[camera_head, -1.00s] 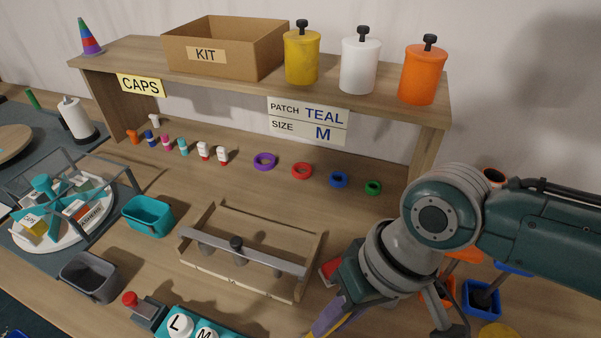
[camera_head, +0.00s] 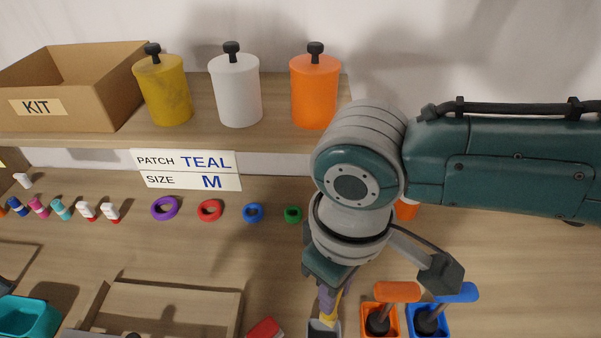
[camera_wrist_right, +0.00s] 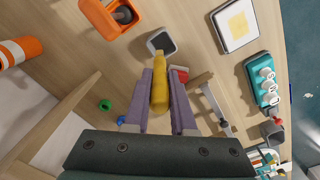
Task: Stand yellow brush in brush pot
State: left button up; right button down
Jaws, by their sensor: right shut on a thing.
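The yellow brush (camera_wrist_right: 160,82) is held between the purple fingers of my right gripper (camera_wrist_right: 161,76), pointing away from the wrist. In the head view the brush (camera_head: 336,308) shows as a small yellow piece below my right gripper (camera_head: 328,292). A small square grey pot with a dark inside (camera_wrist_right: 162,41) lies just beyond the brush's far end in the right wrist view. The pot (camera_head: 323,329) also shows at the bottom edge of the head view, partly cut off. I cannot tell whether the brush's end is above the pot or inside it. My left gripper is out of view.
An orange pot (camera_head: 368,318) and a blue pot (camera_head: 442,324) with brushes stand right of the grey pot. A red block (camera_head: 265,329) lies on its left. A shelf (camera_head: 285,137) with canisters stands behind. Colored rings, including a green one (camera_head: 293,214), lie on the table.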

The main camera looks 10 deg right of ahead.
aim_at(328, 325)
jog(key=shift+s+a, duration=0.1)
jog(key=shift+s, duration=0.05)
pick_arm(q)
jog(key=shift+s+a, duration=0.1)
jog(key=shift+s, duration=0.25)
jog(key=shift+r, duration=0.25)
pick_arm(e)
notch_tip(328, 325, down, 3)
jog(key=shift+r+b, duration=0.2)
jog(key=shift+b, duration=0.55)
pick_arm(q)
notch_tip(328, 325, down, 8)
jog(key=b, duration=0.5)
jog(key=shift+b, duration=0.4)
pick_arm(e)
jog(key=shift+f, duration=3.75)
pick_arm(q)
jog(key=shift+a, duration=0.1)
pick_arm(e)
jog(key=c, duration=0.7)
grip_release()
